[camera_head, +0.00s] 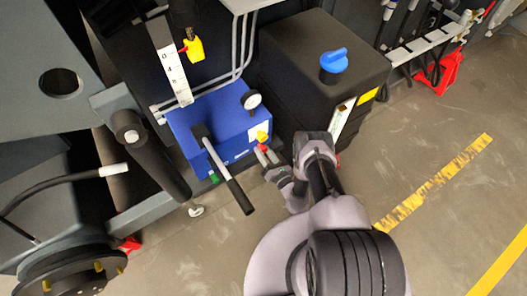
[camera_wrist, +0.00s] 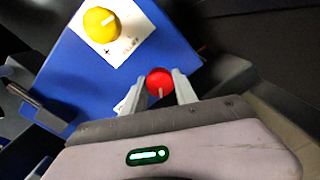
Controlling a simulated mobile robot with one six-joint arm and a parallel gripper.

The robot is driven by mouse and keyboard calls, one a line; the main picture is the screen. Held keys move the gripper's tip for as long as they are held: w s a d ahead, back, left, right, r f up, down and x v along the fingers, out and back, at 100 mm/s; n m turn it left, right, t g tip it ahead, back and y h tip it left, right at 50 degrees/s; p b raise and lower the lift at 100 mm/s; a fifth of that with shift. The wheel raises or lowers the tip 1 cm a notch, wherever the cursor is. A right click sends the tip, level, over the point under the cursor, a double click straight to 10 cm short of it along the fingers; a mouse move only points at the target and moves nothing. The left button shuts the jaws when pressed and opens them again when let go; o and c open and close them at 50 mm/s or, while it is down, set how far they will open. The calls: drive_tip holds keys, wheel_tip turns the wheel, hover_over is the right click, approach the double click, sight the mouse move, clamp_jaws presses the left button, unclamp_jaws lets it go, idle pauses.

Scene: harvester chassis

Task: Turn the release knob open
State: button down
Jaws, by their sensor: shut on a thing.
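A round red knob (camera_wrist: 159,80) with a pale pointer mark sits on the front of the blue box (camera_head: 222,118). My gripper (camera_wrist: 160,92) is shut on it, one finger on each side. In the head view the red knob (camera_head: 263,148) shows small at the gripper's tips, and my gripper (camera_head: 267,157) reaches the box's lower right front. A yellow knob (camera_wrist: 101,23) on a white marked plate is next to it, clear of the fingers. I cannot read which knob is labelled release.
A black lever (camera_head: 227,177) sticks out from the box toward the front. A gauge (camera_head: 251,100) stands on its top. A black tank (camera_head: 315,65) with a blue cap (camera_head: 334,60) stands close to the right. Open floor lies further right.

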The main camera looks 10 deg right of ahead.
drive_tip(key=n, duration=0.3)
drive_tip(key=shift+d+n+p, duration=0.1)
drive_tip(key=shift+n+p, duration=0.25)
drive_tip(key=shift+n, duration=1.65)
drive_tip(key=c, duration=1)
unclamp_jaws()
